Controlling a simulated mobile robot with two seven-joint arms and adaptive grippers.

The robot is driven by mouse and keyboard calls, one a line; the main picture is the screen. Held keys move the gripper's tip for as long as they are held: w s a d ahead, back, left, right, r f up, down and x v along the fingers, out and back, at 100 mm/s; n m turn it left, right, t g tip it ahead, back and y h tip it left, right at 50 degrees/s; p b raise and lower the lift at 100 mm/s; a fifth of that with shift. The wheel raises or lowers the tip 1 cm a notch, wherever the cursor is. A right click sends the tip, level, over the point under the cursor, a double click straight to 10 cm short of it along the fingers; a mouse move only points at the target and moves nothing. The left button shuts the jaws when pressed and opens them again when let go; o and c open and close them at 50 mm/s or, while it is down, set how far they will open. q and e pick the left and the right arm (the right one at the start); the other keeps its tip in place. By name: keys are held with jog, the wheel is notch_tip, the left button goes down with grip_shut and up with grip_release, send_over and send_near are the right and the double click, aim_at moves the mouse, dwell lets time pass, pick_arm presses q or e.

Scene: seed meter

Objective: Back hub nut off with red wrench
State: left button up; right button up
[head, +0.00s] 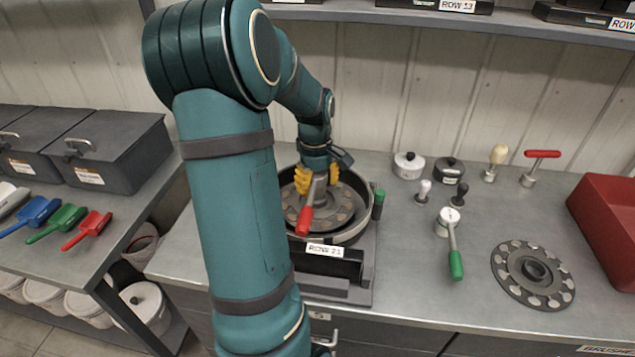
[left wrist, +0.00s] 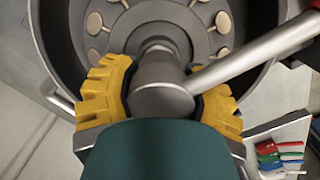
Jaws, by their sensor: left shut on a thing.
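My left gripper (head: 307,180) has yellow finger pads and is shut on the head of the red-handled wrench (head: 305,219). The wrench's grey head and shaft show large in the left wrist view (left wrist: 162,88), between the pads (left wrist: 165,100). The head stands over the centre of the seed plate (head: 345,205) inside the round meter housing (head: 361,234) labelled ROW 21. The hub nut is hidden under the wrench head, so I cannot tell how it sits. The red grip points toward the front of the housing. My right gripper is not in view.
A green-handled wrench (head: 454,250) stands right of the meter, near small knobs and lidded pots (head: 408,165). A loose seed plate (head: 533,274) and a red bin (head: 608,225) lie farther right. A red T-handle tool (head: 540,160) stands behind. Coloured scoops (head: 57,222) lie on the left bench.

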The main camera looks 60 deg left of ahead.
aim_at(318, 173)
pick_arm(q)
jog(key=shift+f, duration=0.6)
dwell(1.2)
jog(key=o, duration=1.5)
jog(key=shift+c, duration=0.2)
jog(key=shift+o, duration=1)
jog(key=shift+r+p, duration=2.6)
jog(key=shift+r, duration=0.4)
